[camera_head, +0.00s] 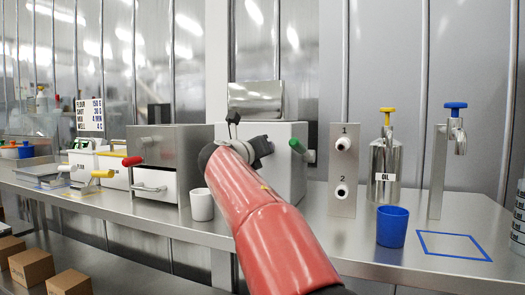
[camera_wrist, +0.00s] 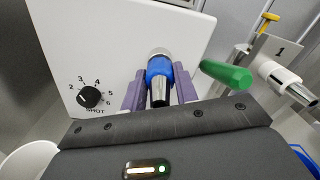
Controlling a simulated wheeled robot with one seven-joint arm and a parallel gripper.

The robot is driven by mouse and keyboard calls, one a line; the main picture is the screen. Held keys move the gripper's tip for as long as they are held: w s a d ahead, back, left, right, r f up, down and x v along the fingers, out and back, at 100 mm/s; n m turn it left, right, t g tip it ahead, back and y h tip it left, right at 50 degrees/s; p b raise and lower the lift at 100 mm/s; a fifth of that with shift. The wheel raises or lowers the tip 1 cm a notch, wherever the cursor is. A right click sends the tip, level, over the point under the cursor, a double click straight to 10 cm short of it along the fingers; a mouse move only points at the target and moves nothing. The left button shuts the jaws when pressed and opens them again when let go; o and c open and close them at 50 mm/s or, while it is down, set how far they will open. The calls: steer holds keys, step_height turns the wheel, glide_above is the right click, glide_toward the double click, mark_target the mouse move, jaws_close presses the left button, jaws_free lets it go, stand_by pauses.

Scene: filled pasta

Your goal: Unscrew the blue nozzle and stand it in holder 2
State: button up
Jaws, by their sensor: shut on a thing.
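The blue nozzle (camera_wrist: 159,72) has a blue body and a silver tip that points toward the wrist camera. My gripper (camera_wrist: 160,92) is shut on it, with one purple finger on each side of the blue part. A metal collar shows behind the nozzle, at the white machine's (camera_wrist: 110,50) face; I cannot tell whether the thread is still engaged. In the head view my red arm hides the nozzle and fingers. The steel holder plate (camera_head: 342,205) stands to the right, with holder 1 (camera_head: 343,144) above holder 2 (camera_head: 342,191).
A green handle (camera_wrist: 226,76) sticks out close to the right of my gripper. A white cup (camera_head: 202,205) stands left of my arm. Right of the plate are an oil dispenser (camera_head: 385,165), a blue cup (camera_head: 392,228) and a tap (camera_head: 440,170). The counter inside the blue square is clear.

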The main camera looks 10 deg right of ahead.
steer(key=n, duration=0.4)
steer(key=shift+n, duration=0.8)
steer(key=shift+n, duration=1.5)
steer(key=o, duration=1.2)
steer(key=shift+c, duration=0.2)
